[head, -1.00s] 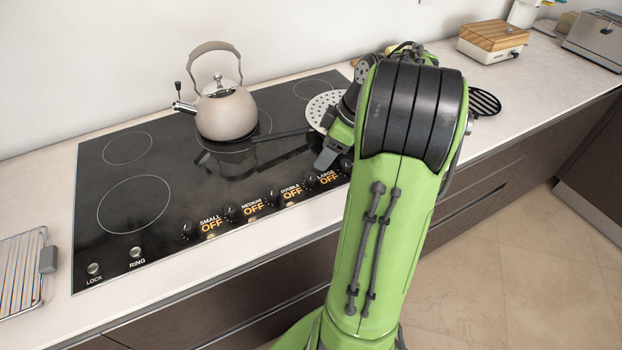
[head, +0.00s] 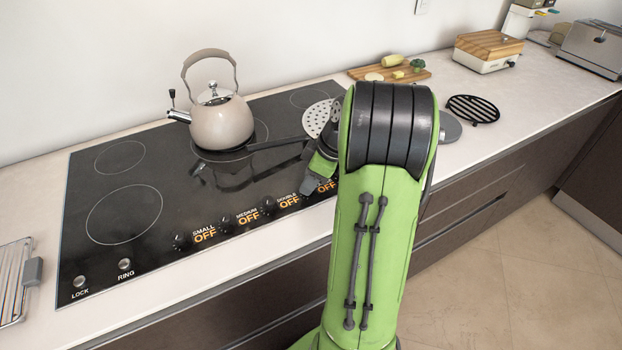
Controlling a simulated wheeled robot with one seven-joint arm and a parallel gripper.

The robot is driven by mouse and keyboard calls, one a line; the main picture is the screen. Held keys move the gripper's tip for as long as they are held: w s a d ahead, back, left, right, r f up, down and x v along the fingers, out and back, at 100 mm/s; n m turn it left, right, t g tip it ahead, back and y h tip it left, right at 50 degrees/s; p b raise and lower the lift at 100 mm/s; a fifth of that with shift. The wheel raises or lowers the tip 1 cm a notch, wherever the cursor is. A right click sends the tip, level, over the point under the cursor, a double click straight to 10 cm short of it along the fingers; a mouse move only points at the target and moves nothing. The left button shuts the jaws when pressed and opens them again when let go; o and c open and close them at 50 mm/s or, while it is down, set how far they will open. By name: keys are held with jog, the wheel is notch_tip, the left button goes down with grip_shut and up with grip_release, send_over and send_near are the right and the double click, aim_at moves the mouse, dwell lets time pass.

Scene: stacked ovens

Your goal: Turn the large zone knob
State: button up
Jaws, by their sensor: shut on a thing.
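The black cooktop (head: 140,222) has a row of small black knobs along its front edge, with orange OFF readings beside them. The large zone knob is the rightmost in the row and is hidden by my gripper; part of its OFF reading (head: 327,186) shows. My gripper (head: 307,184) points down at the panel there, its dark fingers shut on the large zone knob. My arm hides part of the gripper and the right end of the panel. The small (head: 179,242), medium (head: 226,224) and double (head: 268,206) knobs stand free to the left.
A beige kettle (head: 222,122) stands on a rear zone. A perforated skimmer (head: 318,117) lies behind my gripper, its handle reaching left. A cutting board with vegetables (head: 412,75), a black trivet (head: 473,108) and a wire rack (head: 14,285) lie on the counter.

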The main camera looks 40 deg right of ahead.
grip_shut()
jog(key=shift+m, duration=0.4)
jog(key=m+h, duration=0.1)
jog(key=m, duration=0.1)
jog(key=m+h+b, duration=0.1)
jog(key=m, duration=0.1)
jog(key=shift+a+m+t, duration=0.2)
jog(key=shift+m+t, duration=0.1)
jog(key=m+h, duration=0.1)
jog(key=m, duration=0.2)
jog(key=m+h+b, duration=0.1)
jog(key=m, duration=0.2)
jog(key=shift+a, duration=0.2)
jog(key=m+g+h, duration=0.1)
jog(key=m, duration=0.2)
jog(key=m+g+h, duration=0.1)
jog(key=m, duration=0.2)
jog(key=shift+w+a+m+p, duration=0.15)
jog(key=shift+w+m+p, duration=0.05)
jog(key=shift+m+p, duration=0.15)
jog(key=m+g, duration=0.1)
jog(key=m, duration=0.1)
jog(key=m+g+p, duration=0.1)
jog(key=m, duration=0.2)
jog(key=shift+w+m+g+h, duration=0.15)
jog(key=shift+m+g+h, duration=0.15)
jog(key=shift+m+h, duration=0.1)
